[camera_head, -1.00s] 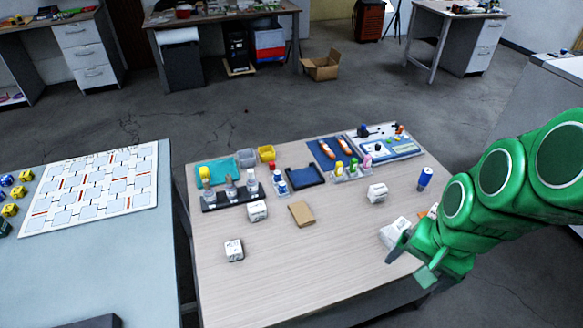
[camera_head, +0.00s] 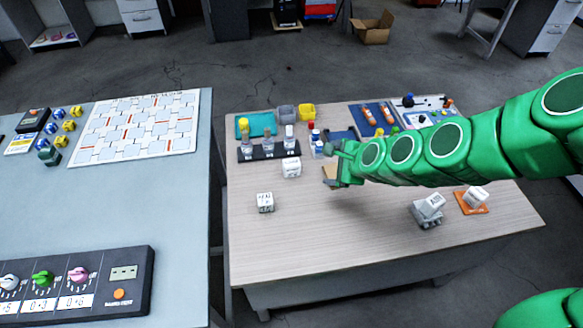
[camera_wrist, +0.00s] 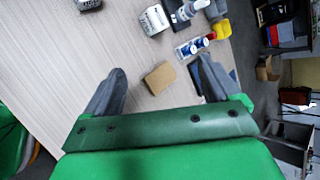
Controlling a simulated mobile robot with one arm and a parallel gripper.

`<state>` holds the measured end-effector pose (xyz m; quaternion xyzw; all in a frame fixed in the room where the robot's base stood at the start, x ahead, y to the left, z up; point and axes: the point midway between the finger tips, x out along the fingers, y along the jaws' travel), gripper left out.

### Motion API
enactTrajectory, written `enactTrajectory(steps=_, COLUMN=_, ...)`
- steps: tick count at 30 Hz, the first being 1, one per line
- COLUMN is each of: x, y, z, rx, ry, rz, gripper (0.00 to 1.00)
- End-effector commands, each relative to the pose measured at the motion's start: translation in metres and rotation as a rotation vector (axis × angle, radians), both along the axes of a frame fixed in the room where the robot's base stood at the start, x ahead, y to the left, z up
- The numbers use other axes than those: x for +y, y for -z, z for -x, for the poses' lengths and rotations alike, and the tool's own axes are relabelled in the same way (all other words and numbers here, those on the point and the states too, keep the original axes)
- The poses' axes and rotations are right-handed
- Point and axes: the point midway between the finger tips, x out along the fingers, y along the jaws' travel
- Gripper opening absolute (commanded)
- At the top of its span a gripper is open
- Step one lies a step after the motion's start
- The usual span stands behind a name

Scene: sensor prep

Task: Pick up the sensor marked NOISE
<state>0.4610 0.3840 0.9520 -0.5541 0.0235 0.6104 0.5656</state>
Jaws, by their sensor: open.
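Several white cube-shaped sensors with dark print stand on the wooden table. One sensor (camera_head: 265,202) is at the front left, and another (camera_head: 291,168) is just in front of the bottle rack. A third (camera_head: 432,204) rests tilted on a grey stand, and a fourth (camera_head: 475,196) is on an orange pad. I cannot read which is marked NOISE. My gripper (camera_head: 338,165) is open and empty above the tan block. In the wrist view the tan block (camera_wrist: 159,78) shows between the fingers, with one sensor (camera_wrist: 154,19) beyond it and another (camera_wrist: 89,4) cut off at the top.
A dark rack (camera_head: 268,153) of small bottles, a teal mat (camera_head: 256,121) and a yellow bin (camera_head: 307,111) are at the table's back left. My arm hides part of the table's right side. The front middle is clear. A second table (camera_head: 150,205) is at left.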

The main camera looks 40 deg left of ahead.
Motion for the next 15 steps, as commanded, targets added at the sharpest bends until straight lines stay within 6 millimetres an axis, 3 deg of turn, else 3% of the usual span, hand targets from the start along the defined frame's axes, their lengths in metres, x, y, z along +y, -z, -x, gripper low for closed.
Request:
enactTrajectory(steps=6, x=0.052, y=0.025, z=-0.006, rx=0.114, ry=0.179, rz=-0.169, gripper=0.89)
enactTrajectory(steps=15, x=0.104, y=0.065, z=-0.011, rx=0.288, ry=0.444, rz=-0.389, gripper=0.89)
